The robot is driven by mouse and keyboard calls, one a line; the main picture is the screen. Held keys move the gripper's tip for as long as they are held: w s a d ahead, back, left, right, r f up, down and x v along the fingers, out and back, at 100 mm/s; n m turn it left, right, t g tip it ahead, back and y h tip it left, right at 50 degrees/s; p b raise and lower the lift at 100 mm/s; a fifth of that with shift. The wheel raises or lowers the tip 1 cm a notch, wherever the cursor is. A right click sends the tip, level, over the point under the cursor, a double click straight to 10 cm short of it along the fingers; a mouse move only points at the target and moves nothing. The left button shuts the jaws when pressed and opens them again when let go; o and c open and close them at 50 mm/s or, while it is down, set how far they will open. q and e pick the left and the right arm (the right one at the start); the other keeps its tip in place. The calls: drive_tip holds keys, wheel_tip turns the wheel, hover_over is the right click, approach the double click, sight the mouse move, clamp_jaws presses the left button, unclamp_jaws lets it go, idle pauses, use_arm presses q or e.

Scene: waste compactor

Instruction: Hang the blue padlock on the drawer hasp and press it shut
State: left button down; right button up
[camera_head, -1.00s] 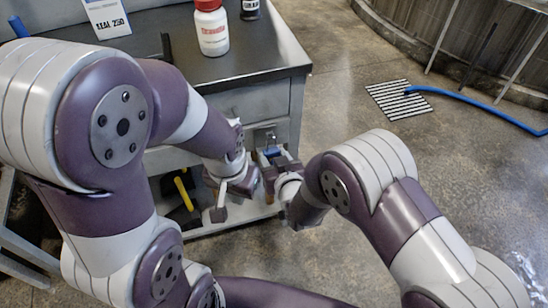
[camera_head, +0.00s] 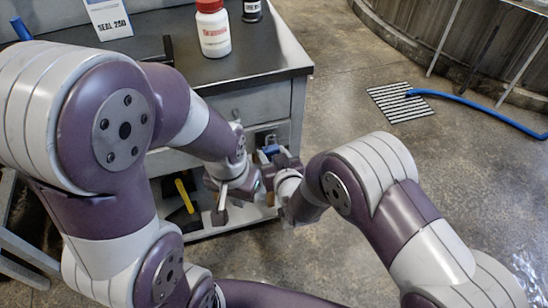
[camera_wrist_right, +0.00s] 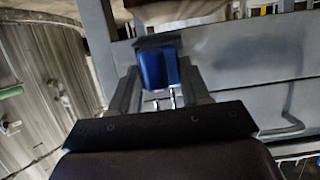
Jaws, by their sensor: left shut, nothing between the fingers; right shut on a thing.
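The blue padlock (camera_wrist_right: 153,70) is between the two fingers of my right gripper (camera_wrist_right: 160,82) in the right wrist view. Two bright metal prongs, which look like its shackle, show at its lower edge. In the head view the padlock (camera_head: 270,150) is a small blue patch in front of the drawer unit. The drawer hasp (camera_head: 266,138) seems to be the small metal fitting just behind it; whether they touch, I cannot tell. My left gripper (camera_head: 221,212) is shut and empty, lower and left of the padlock.
The dark worktop (camera_head: 270,55) carries a red-capped white bottle (camera_head: 212,30), a black-labelled container (camera_head: 251,9) and a sign card (camera_head: 108,17). A yellow-handled tool (camera_head: 185,196) lies on the lower shelf. A floor grate (camera_head: 398,101) and blue hose (camera_head: 480,103) are at right.

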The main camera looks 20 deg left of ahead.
drive_tip(key=shift+w+a+b, duration=0.4)
drive_tip(key=shift+w+a, duration=0.4)
drive_tip(key=shift+w, duration=0.35)
drive_tip(key=shift+f, duration=0.2)
idle(0.4)
drive_tip(key=o, duration=1)
drive_tip(key=shift+c, duration=0.2)
